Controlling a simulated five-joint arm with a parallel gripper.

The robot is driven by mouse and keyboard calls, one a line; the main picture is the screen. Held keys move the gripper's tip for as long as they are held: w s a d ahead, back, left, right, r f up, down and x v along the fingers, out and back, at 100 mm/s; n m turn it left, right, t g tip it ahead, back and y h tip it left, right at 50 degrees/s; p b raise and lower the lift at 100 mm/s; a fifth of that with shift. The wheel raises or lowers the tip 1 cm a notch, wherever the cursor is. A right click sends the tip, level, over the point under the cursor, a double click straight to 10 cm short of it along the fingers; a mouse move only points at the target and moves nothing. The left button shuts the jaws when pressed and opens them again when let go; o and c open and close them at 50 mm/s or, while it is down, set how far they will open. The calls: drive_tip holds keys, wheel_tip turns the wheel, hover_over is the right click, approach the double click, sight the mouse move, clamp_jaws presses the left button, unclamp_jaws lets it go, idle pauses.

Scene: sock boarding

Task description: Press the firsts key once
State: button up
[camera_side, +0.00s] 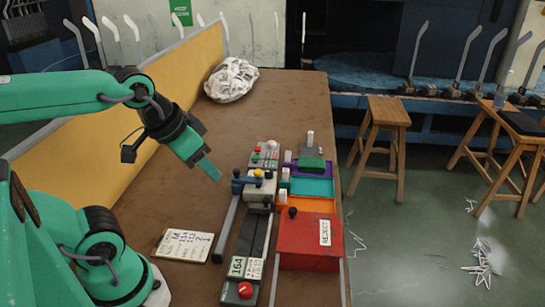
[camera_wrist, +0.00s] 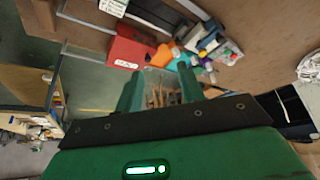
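A small grey key panel (camera_side: 264,157) with several small keys and red and white knobs stands on the brown table beyond the clamp unit. I cannot read its labels, so I cannot tell which key is the firsts key. My gripper (camera_side: 215,175) is above the table, to the left of the panel and apart from it, pointing down and right. In the wrist view, the two green fingers of my gripper (camera_wrist: 160,70) stand apart with nothing between them. The panel is too small to make out clearly in the wrist view.
A pale unit with a yellow knob (camera_side: 258,174) and a dark rail (camera_side: 255,235) with a red button (camera_side: 244,290) lie nearby. Coloured bins and a red reject box (camera_side: 308,250) line the right edge. A note card (camera_side: 184,245) and white bundle (camera_side: 231,79) lie on the table.

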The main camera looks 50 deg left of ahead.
clamp_jaws()
idle(1.4)
